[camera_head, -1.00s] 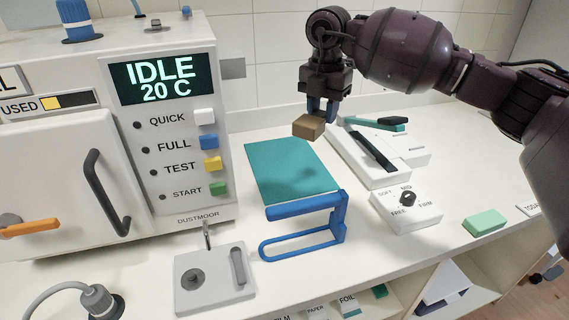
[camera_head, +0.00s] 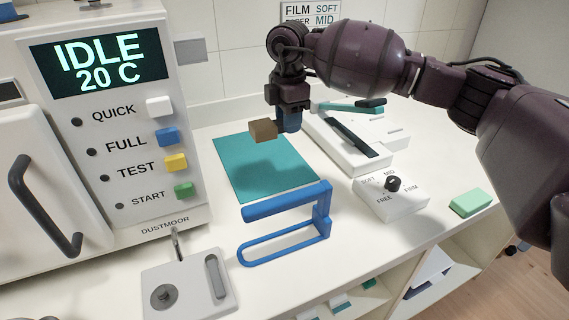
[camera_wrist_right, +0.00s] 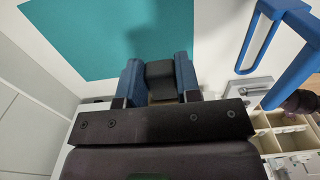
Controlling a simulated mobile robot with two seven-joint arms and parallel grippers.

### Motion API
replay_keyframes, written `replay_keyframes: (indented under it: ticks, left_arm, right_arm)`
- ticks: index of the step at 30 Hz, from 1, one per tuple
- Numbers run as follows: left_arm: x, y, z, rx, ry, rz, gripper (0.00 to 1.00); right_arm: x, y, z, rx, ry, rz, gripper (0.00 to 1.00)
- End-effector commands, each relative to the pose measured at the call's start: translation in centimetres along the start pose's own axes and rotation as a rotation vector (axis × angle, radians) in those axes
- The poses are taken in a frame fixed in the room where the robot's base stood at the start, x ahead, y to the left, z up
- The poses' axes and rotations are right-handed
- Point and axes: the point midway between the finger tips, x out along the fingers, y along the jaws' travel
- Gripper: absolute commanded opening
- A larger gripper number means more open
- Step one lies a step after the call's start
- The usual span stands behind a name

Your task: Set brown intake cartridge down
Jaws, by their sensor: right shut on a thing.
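My right gripper (camera_head: 286,122) is shut on the brown intake cartridge (camera_head: 263,131), a small brown block. It holds the block in the air over the far right part of the teal mat (camera_head: 255,180). In the right wrist view, the block (camera_wrist_right: 160,76) sits between the blue fingers and looks dark, with a brown edge near the palm; the teal mat (camera_wrist_right: 90,40) lies beyond and to the left. My left gripper is in neither current view.
A blue handle-shaped frame (camera_head: 287,205) stands in front of the mat. A white sealer-like device (camera_head: 340,145) and a dial box (camera_head: 392,190) stand to the right, with a green block (camera_head: 470,202) further right. The machine reading IDLE (camera_head: 120,130) stands left.

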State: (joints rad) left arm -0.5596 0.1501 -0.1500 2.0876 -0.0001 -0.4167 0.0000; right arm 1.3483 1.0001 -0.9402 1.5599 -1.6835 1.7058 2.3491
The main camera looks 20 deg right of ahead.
Motion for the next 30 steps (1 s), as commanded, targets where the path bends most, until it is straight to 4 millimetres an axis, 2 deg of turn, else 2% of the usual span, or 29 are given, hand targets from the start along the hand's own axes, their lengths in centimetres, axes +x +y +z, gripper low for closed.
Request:
replay_keyframes:
  ticks: [1, 7, 17, 25, 30]
  left_arm:
    - [0.1, 0.1, 0.3, 0.001, -0.003, 0.001, 0.43]
    - [0.5, 0.2, 0.1, 0.003, 0.003, 0.005, 0.43]
    - [0.8, 0.2, 0.4, 0.004, -0.003, 0.006, 0.43]
    - [1.2, 0.3, 1.5, 0.005, -0.020, 0.008, 0.43]
    - [1.4, 0.2, 0.8, 0.008, -0.005, 0.008, 0.43]
  right_arm:
    - [1.6, 0.0, 0.0, 0.000, 0.000, -0.006, 0.09]
    - [5.2, 0.0, 0.0, 0.000, 0.000, -0.004, 0.09]
    - [7.2, 0.0, 0.0, -0.001, 0.000, -0.001, 0.09]
    - [11.6, 0.0, 0.0, -0.001, 0.000, -0.006, 0.09]
    - [12.2, 0.0, 0.0, -0.001, 0.000, 0.001, 0.09]
